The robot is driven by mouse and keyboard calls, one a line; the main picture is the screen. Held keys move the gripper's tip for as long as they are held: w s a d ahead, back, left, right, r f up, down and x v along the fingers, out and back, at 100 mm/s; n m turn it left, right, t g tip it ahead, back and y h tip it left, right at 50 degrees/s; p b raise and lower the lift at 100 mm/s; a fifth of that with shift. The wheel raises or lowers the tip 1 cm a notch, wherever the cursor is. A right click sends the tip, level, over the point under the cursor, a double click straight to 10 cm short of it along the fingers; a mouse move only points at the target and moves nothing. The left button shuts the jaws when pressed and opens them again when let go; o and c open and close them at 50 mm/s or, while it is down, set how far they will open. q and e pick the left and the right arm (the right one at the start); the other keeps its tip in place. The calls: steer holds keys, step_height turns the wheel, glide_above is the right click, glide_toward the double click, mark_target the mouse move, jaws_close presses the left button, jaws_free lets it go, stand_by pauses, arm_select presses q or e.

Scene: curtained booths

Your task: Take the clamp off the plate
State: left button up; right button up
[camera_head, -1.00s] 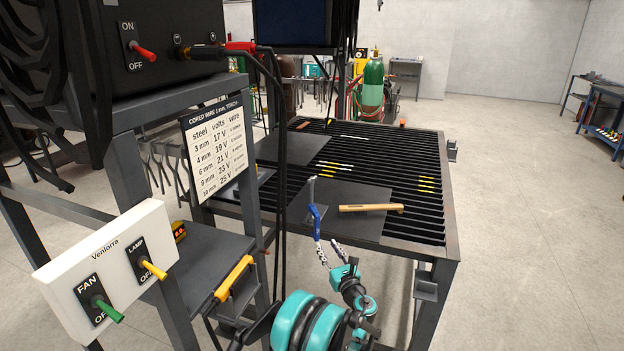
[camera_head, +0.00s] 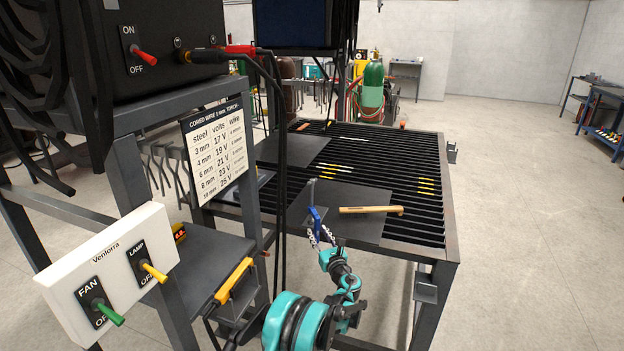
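The clamp (camera_head: 316,216) has a grey bar and a blue handle. It stands at the near edge of the dark steel plate (camera_head: 358,225) on the slatted table, with its bar pointing up and its handle toward me. My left gripper (camera_head: 321,236) comes up from below, just in front of the table's near edge. Its two pale fingers are spread apart at the lower end of the blue handle; I cannot tell whether they touch it. The jaw of the clamp is too small to make out. My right gripper is not in view.
Black cables (camera_head: 280,180) hang left of the plate. A white switch box (camera_head: 110,270) and a dark metal stand (camera_head: 128,150) fill the left side. Floor is free at right.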

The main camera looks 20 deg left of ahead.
arm_select(q)
jaws_close()
steer(key=shift+s, duration=0.1)
steer(key=s+b, duration=0.1)
steer(key=s, duration=0.6)
steer(key=shift+a, duration=0.15)
stand_by(1.2)
steer(key=shift+s, duration=0.15)
stand_by(0.3)
